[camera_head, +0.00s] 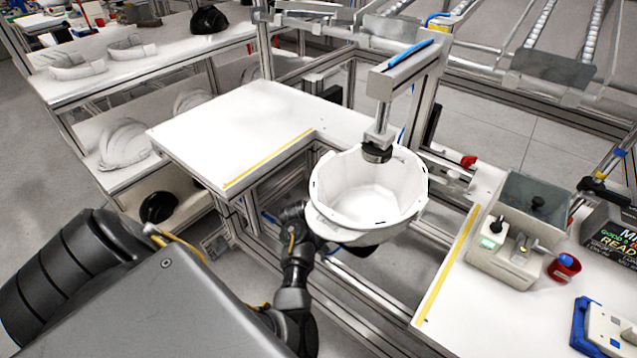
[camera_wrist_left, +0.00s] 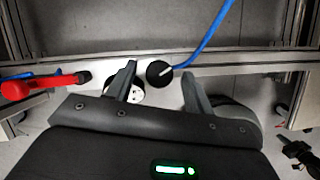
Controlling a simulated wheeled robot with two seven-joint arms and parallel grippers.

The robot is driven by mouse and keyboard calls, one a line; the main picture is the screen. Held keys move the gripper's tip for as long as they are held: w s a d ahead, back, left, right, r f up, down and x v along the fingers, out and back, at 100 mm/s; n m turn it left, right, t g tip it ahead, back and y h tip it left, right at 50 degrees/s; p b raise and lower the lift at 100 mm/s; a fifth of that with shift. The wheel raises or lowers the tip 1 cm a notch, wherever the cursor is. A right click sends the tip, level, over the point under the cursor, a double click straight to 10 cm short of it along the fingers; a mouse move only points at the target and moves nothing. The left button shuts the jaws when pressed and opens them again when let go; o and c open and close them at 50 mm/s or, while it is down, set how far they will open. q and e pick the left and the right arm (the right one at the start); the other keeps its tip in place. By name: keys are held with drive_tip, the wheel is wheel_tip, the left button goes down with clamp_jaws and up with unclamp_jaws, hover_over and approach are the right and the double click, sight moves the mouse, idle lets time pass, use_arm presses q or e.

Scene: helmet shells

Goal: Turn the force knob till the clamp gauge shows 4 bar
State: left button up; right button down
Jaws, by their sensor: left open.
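In the left wrist view my left gripper (camera_wrist_left: 159,73) is open. Its two dark fingers stand either side of a round black knob (camera_wrist_left: 159,74), apart from it as far as I can see. A blue hose runs by the knob. A white round dial (camera_wrist_left: 136,94), likely the gauge, is partly hidden by the left finger; its reading is too small to tell. In the head view a white helmet shell (camera_head: 365,205) sits open side up under the clamp's black pad (camera_head: 377,153). My left arm reaches to the shell's near left side; its fingers are hidden there. My right gripper is not seen.
A red handle (camera_wrist_left: 30,86) lies left of the fingers in the wrist view. In the head view a beige box with a green display (camera_head: 490,243) and a red cup (camera_head: 564,267) stand on the right bench. The left white tabletop (camera_head: 230,130) is clear.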

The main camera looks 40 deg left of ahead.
use_arm(q)
drive_tip(key=shift+w+f, duration=0.1)
drive_tip(key=shift+c, duration=0.2)
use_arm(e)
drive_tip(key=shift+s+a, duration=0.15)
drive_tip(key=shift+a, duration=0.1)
use_arm(q)
drive_tip(key=c, duration=0.9)
drive_tip(key=shift+c, duration=0.2)
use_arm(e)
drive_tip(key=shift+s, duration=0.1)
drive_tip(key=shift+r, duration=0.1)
